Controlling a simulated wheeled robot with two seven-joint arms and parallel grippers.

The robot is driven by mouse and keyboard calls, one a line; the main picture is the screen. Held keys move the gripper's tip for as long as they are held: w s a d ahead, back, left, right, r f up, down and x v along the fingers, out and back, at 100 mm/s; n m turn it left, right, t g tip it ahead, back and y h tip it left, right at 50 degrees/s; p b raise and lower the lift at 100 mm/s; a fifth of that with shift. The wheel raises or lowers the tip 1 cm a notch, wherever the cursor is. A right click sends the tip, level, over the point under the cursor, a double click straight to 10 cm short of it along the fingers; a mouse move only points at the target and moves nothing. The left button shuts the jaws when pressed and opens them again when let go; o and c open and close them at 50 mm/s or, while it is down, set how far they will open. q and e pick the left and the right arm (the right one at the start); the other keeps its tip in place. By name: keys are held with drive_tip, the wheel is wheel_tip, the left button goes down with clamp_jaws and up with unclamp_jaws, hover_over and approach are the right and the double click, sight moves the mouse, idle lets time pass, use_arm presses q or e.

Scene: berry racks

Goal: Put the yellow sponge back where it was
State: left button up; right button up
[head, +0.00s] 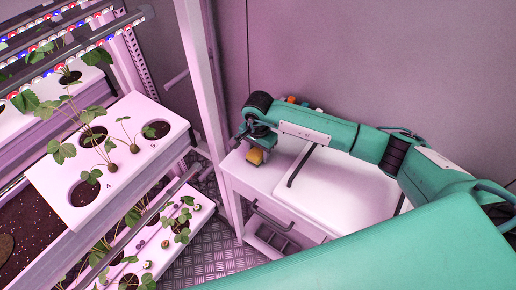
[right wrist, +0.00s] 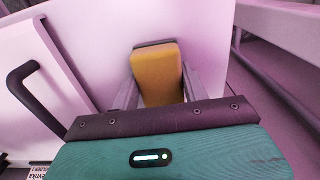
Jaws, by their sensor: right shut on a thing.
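The yellow sponge (head: 255,156) is in my right gripper (head: 257,147), over the near left corner of a white cabinet top (head: 262,176). In the right wrist view, the sponge (right wrist: 157,75) sits between the two grey fingers (right wrist: 158,92) of my right gripper, which is shut on it. A dark strip shows along the sponge's far edge. I cannot tell whether the sponge touches the white top. My left gripper is not in view.
A raised white lid or panel (head: 335,190) with a dark handle lies right of the sponge. Small orange and blue items (head: 291,99) stand behind my right arm. A rack with strawberry plants (head: 110,165) and a white post (head: 205,85) stand to the left.

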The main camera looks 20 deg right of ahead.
sight(258, 150)
drive_tip(key=shift+f, duration=0.1)
drive_tip(key=shift+f+b, duration=0.15)
drive_tip(key=shift+b, duration=0.15)
drive_tip(key=o, duration=0.9)
drive_tip(key=shift+r+p, duration=0.3)
drive_tip(key=shift+p, duration=0.05)
drive_tip(key=shift+r+b, duration=2.55)
drive_tip(key=shift+r, duration=3.35)
